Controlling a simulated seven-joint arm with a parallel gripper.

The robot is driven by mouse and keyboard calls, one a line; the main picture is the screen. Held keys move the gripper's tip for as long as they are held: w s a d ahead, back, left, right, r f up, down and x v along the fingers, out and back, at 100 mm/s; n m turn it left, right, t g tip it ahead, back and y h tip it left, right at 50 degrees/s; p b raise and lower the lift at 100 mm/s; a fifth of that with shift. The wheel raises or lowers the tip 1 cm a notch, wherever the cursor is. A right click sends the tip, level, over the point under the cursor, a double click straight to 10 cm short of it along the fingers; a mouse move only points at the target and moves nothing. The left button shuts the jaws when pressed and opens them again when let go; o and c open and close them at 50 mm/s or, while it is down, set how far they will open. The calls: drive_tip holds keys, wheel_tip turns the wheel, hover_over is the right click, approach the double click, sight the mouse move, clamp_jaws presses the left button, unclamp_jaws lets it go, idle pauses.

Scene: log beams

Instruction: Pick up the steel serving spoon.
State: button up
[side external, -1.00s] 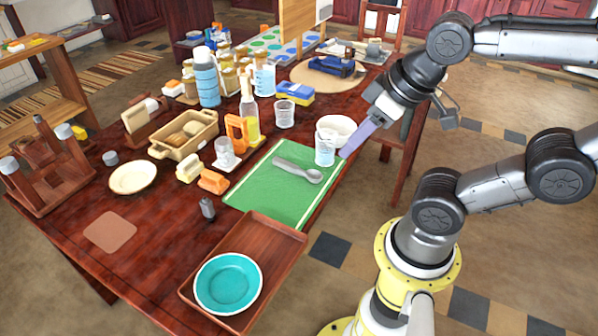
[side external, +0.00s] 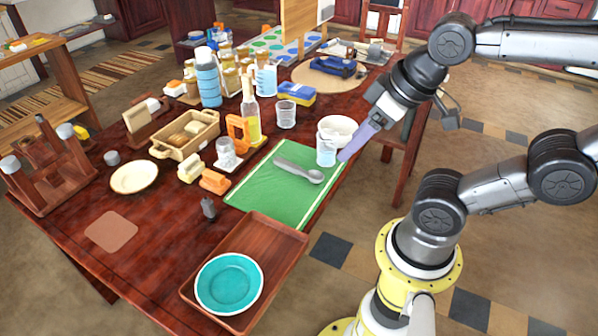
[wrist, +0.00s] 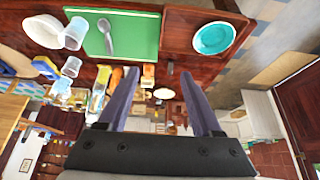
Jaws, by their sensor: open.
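The steel serving spoon (side external: 299,170) lies flat on the green mat (side external: 262,196), its bowl toward the right and its handle toward the upper left. In the wrist view the spoon (wrist: 106,38) is near the top, on the green mat (wrist: 140,35). My gripper (side external: 343,157) is at the right edge of the table, above and to the right of the spoon and apart from it. In the wrist view its two purple fingers (wrist: 158,82) are spread with nothing between them.
A clear cup (side external: 326,152) and a white bowl (side external: 338,129) stand close to my gripper, by the mat's upper right corner. A wooden tray (side external: 283,248) with a teal bowl (side external: 229,284) lies in front of the mat. Bottles and jars crowd the back.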

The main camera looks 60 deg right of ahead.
drive_tip(key=w+d+r+n+t, duration=0.1)
drive_tip(key=w+r+n+t, duration=0.1)
drive_tip(key=w+r+t, duration=0.55)
drive_tip(key=w+d+f+n+t, duration=0.1)
drive_tip(key=w+d+f+n, duration=0.15)
drive_tip(key=w, duration=0.65)
drive_tip(key=w+d+f+n+t, duration=0.1)
drive_tip(key=w+d+n, duration=0.15)
drive_tip(key=w, duration=0.65)
drive_tip(key=m+g+h, duration=0.1)
drive_tip(key=m+g, duration=0.1)
drive_tip(key=m, duration=0.6)
approach(300, 170)
drive_tip(key=shift+w+a+f+t, duration=0.15)
drive_tip(key=shift+w+a, duration=0.05)
drive_tip(key=shift+w, duration=0.2)
drive_tip(key=shift+w+a+f+t, duration=0.1)
drive_tip(key=shift+w+a+f, duration=0.1)
drive_tip(key=shift+w, duration=0.25)
drive_tip(key=shift+s+d+f, duration=0.1)
drive_tip(key=shift+s+d, duration=0.1)
drive_tip(key=shift+d, duration=0.1)
drive_tip(key=shift+x, duration=3.7)
drive_tip(key=shift+d, duration=0.2)
clamp_jaws()
